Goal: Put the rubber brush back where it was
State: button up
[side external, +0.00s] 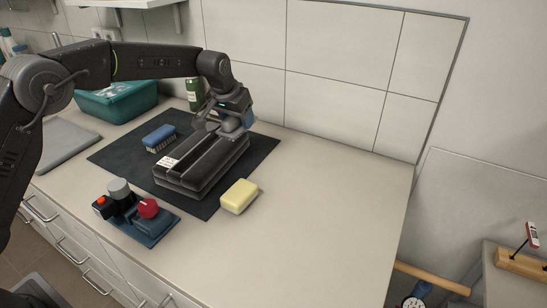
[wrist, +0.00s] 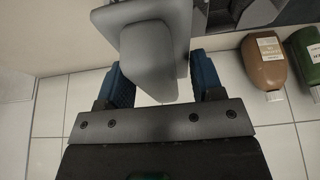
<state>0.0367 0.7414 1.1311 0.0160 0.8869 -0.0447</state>
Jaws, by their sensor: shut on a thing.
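My gripper (side external: 228,122) is over the back end of a long dark ribbed block (side external: 190,175) on a black mat (side external: 110,158). In the wrist view its blue fingertips (wrist: 162,82) are on either side of a grey thing (wrist: 150,55) with a tapered grip and a wider plate. It appears to be the rubber brush, shut between the fingers. My gripper hides most of it in the side view, so I cannot tell whether it touches the block. A blue brush with pale bristles (side external: 159,137) lies on the mat, left of the block.
A yellow sponge (side external: 239,196) lies right of the block. A control box with a red knob (side external: 149,208) stands in front. A teal bin (side external: 115,103) and green bottle (side external: 195,94) stand behind; a brown bottle (wrist: 268,62) shows in the wrist view. The right counter is clear.

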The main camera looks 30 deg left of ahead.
send_over(276, 160)
jog(key=s, duration=0.2)
jog(key=f, duration=0.5)
jog(key=shift+w+f, duration=0.2)
jog(key=shift+f, duration=2.2)
jog(key=shift+f, duration=0.2)
jog(key=o, duration=0.9)
jog(key=v, duration=1.2)
jog(key=shift+r, duration=0.25)
